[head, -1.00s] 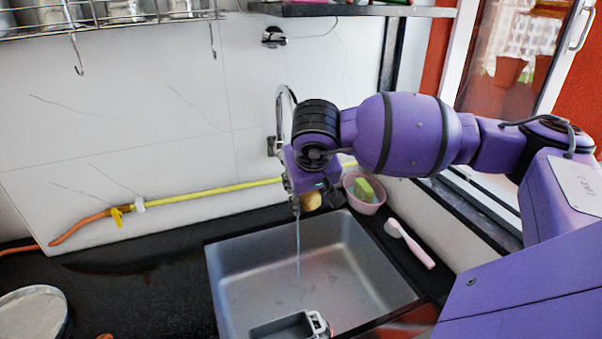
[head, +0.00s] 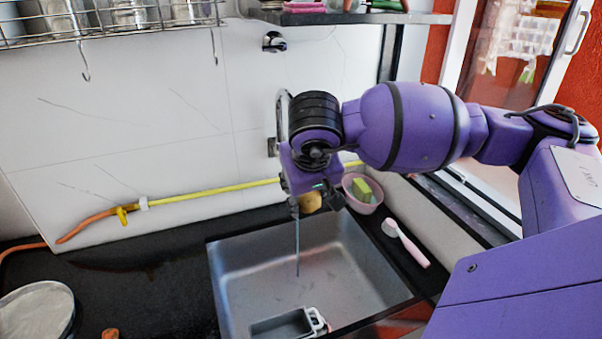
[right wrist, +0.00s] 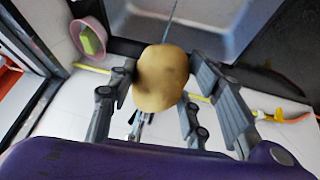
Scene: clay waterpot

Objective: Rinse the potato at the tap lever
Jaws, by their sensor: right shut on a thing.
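The potato (right wrist: 161,78) is yellow-brown and sits between the fingers of my right gripper (right wrist: 160,85), which is shut on it. In the head view the potato (head: 310,201) shows just past my right wrist, over the back of the sink (head: 340,245). A thin stream of water (head: 297,245) falls into the sink, close in front of the potato. In the right wrist view the stream (right wrist: 170,20) shows at the potato's far edge; I cannot tell whether it touches it. The tap (head: 283,115) is mostly hidden behind my right wrist. My left gripper is not in view.
A pink bowl (head: 353,184) with a green and yellow sponge stands right of the sink, beside a pink brush (head: 408,244). A grey caddy (head: 282,327) lies in the sink's front. A yellow hose (head: 215,192) runs along the wall. A round container (head: 38,312) stands at left.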

